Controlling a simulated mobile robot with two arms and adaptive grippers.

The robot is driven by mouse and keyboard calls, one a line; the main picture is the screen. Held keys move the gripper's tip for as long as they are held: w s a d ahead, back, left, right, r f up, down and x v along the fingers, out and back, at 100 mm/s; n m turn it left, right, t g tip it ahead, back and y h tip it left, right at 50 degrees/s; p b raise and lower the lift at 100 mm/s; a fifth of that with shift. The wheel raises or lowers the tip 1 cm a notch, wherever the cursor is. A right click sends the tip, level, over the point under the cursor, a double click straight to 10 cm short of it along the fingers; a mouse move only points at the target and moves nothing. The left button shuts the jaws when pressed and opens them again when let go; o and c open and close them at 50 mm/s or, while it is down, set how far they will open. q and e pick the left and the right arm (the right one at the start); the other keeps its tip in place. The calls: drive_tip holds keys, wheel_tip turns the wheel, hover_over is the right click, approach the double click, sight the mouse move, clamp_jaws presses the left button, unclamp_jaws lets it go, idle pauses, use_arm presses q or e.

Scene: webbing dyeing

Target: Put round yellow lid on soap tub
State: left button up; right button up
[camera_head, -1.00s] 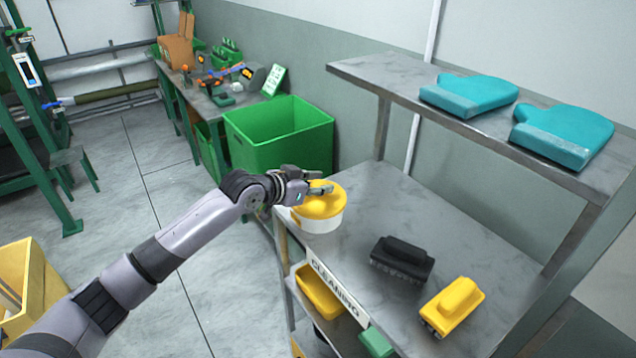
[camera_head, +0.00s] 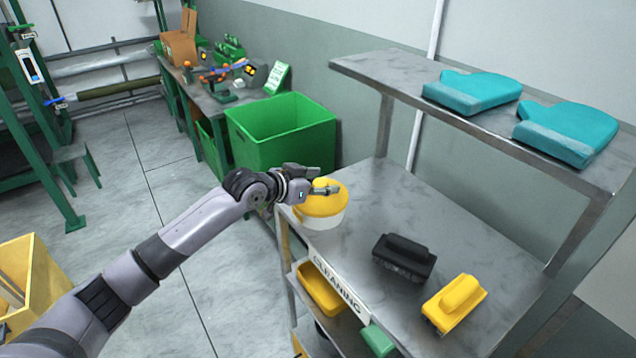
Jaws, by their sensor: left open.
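The round yellow lid (camera_head: 322,206) lies on top of the white soap tub (camera_head: 325,221), at the left end of the grey shelf top. It looks level, but I cannot tell whether it is pressed fully down. My left gripper (camera_head: 322,184) is open, just above and at the far side of the lid. Its fingers overlap the lid's far part in this view, so I cannot tell whether they touch it. My right gripper is not in view.
A black brush (camera_head: 403,257) and a yellow brush (camera_head: 454,303) sit on the shelf top (camera_head: 400,205) to the right of the tub. Teal gloves (camera_head: 472,92) lie on the upper shelf. A green bin (camera_head: 282,133) stands behind my gripper.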

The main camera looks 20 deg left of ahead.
use_arm(q)
drive_tip(key=shift+r, duration=0.2)
drive_tip(key=b+v, duration=0.2)
drive_tip(key=v, duration=1)
drive_tip(key=shift+b, duration=0.3)
drive_tip(key=shift+f, duration=0.15)
